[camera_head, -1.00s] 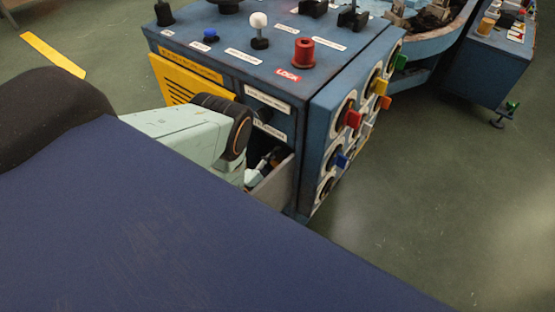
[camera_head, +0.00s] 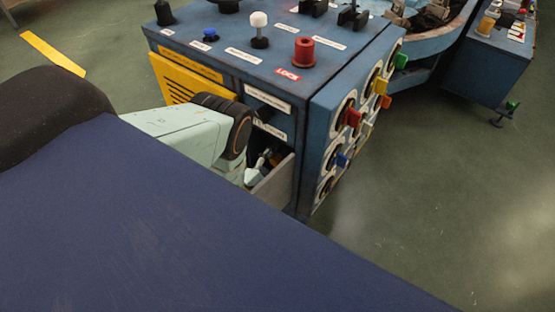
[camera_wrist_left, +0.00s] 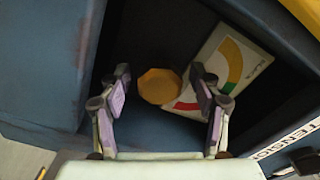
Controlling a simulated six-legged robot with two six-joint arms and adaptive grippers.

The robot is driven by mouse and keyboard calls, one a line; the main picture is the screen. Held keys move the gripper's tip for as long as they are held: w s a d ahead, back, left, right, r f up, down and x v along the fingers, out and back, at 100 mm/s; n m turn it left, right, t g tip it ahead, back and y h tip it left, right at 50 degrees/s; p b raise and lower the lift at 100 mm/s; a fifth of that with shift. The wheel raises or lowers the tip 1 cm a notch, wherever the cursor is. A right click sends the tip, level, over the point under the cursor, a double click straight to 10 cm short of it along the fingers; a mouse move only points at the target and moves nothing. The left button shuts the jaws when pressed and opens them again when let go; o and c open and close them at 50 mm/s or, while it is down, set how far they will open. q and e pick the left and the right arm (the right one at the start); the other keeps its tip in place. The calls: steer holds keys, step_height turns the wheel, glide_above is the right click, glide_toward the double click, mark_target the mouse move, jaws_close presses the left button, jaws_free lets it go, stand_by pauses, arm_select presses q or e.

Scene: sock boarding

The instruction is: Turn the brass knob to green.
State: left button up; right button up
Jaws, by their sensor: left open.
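The brass knob (camera_wrist_left: 160,86) is a yellow, many-sided knob inside a dark blue recess in the left wrist view. Beside it, to the right, is a pale dial plate (camera_wrist_left: 222,70) with a red, yellow and green arc. My left gripper (camera_wrist_left: 160,76) is open, with one finger on each side of the knob and visible gaps between. In the head view my left gripper (camera_head: 262,168) is partly inside the cabinet's opening, mostly hidden by its side wall and my arm. The knob is hidden there. My right gripper is not in view.
The blue cabinet (camera_head: 235,72) carries a red knob (camera_head: 303,51), a white-topped lever (camera_head: 259,28) and other controls on top. Coloured knobs stick out of its right side. The recess walls are close around my left gripper. Green floor (camera_head: 450,190) is clear at right.

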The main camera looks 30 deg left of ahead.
mark_target(274, 164)
arm_select(q)
steer(key=s, duration=0.7)
steer(key=shift+s+a, duration=0.25)
steer(key=shift+a, duration=0.05)
steer(key=shift+s, duration=0.1)
